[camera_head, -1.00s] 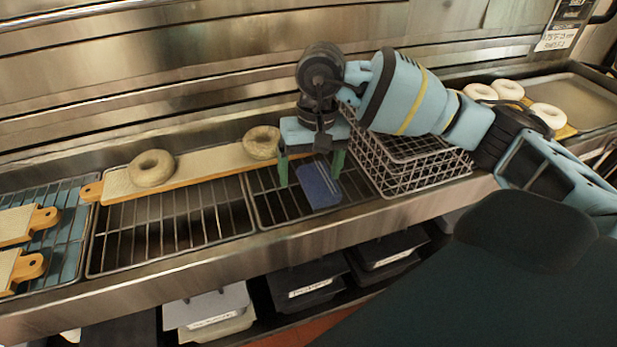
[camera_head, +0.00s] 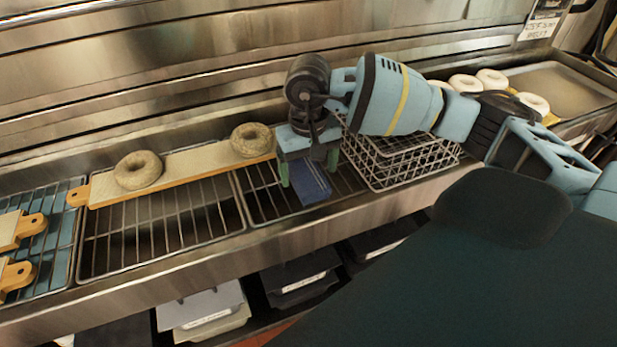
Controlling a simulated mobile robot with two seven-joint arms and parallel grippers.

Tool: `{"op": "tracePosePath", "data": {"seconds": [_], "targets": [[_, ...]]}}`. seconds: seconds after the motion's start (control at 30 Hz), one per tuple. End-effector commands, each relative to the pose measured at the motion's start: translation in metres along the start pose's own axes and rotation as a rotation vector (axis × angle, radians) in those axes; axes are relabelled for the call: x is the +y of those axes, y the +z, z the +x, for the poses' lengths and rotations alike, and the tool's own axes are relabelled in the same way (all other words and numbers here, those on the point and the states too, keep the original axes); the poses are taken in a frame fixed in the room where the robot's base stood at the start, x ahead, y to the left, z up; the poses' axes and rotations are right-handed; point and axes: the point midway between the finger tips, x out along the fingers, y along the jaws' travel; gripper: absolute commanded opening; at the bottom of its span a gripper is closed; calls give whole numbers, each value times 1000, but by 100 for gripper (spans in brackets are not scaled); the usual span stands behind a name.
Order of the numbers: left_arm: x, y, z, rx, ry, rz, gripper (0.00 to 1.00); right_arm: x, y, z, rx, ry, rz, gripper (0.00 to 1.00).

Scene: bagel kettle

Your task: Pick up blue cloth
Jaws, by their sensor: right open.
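The blue cloth (camera_head: 311,187) lies on the right-hand wire rack of the metal counter, near its front edge. It looks flat and folded, with lighter stripes on its right side. My right gripper (camera_head: 308,174) is open and points down over the cloth. Its two green fingers stand apart, one at the cloth's left side and one by its right side. The gripper body hides the cloth's far end. I cannot tell whether the fingertips touch the rack. My left gripper is not in view.
A wire basket (camera_head: 401,170) stands close on the right of the gripper. A long wooden board (camera_head: 200,172) with two bagels (camera_head: 138,169) lies to the left. More bagels (camera_head: 491,79) sit at the far right. Bins (camera_head: 300,280) are below the counter.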

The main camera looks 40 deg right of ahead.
Motion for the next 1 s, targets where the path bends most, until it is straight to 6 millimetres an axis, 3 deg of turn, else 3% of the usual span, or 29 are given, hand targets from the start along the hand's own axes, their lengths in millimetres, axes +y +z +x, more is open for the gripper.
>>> {"op": "tracePosePath", "data": {"seconds": [0.2,0.5,0.9,1.0], "targets": [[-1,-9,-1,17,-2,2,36,1,2,25,1,-1,0,85],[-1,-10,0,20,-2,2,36,1,2,29,2,-2,-1,85],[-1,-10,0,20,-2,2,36,1,1,28,2,-2,0,33],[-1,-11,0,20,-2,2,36,1,1,28,2,-2,0,33]]}}
